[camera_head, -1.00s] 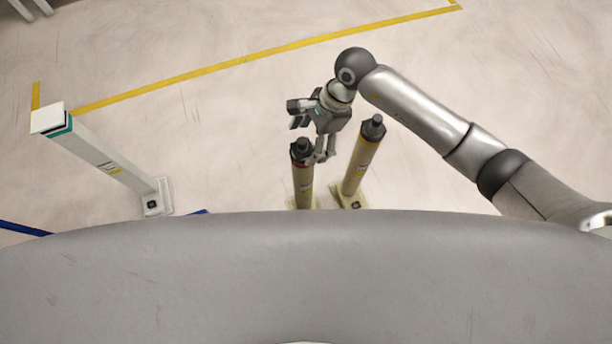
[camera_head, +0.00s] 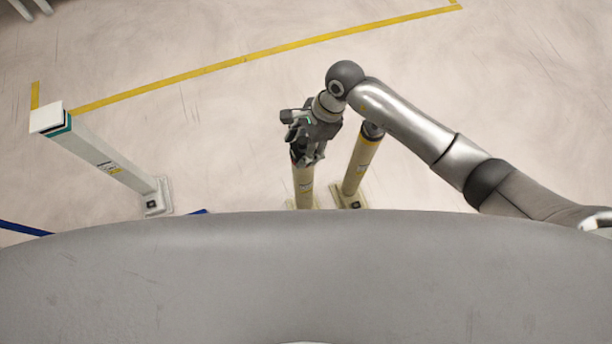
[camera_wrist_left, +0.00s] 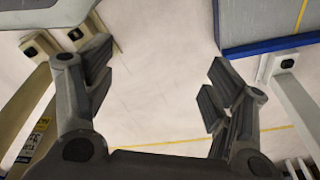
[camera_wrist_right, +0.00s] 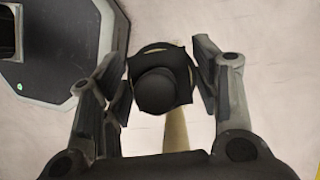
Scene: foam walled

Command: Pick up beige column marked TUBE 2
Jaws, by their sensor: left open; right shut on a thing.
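Two beige columns with dark caps stand side by side in the head view: the left column (camera_head: 304,188) and the right column (camera_head: 360,165), which has a yellow band. Their markings are too small to read. My right gripper (camera_head: 308,156) is at the top of the left column and hides much of its cap. In the right wrist view its fingers are shut on the dark cap (camera_wrist_right: 158,88), one on each side. The column still appears upright on the floor. My left gripper (camera_wrist_left: 157,80) is open and empty in the left wrist view.
A white post (camera_head: 110,163) with a teal band stands at the left in the head view. A blue-edged panel (camera_wrist_left: 265,46) shows at the upper right of the left wrist view. A yellow floor line (camera_head: 245,58) crosses behind. The floor beyond the columns is clear.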

